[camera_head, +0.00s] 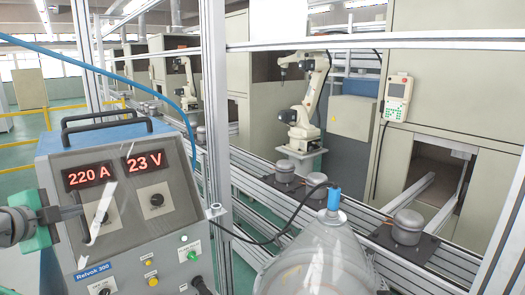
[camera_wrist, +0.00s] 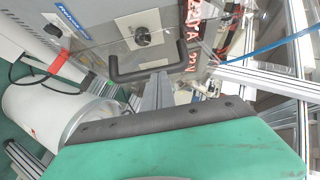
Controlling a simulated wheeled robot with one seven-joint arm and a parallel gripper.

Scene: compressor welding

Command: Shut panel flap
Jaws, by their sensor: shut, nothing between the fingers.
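The panel flap (camera_head: 98,212) is a clear pane at the front of the blue-grey welding power unit (camera_head: 120,255). It shows mainly as a white glint, and its exact angle is hard to tell. Behind it are two knobs on light plates, below red displays reading 220 A and 23 V. My gripper (camera_head: 80,211) is at the left edge, its shut, empty fingers pointing right at the flap area. Whether they touch the pane cannot be told. In the wrist view, my gripper (camera_wrist: 158,85) extends past a green pad toward a black handle and the panel face.
Black handles (camera_head: 105,125) stand on top of the unit. A clear-topped drum (camera_head: 325,260) with a blue cap and black cable is on the right. An aluminium post (camera_head: 215,110) and conveyor rails stand behind, with a white robot arm (camera_head: 300,110) farther back.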

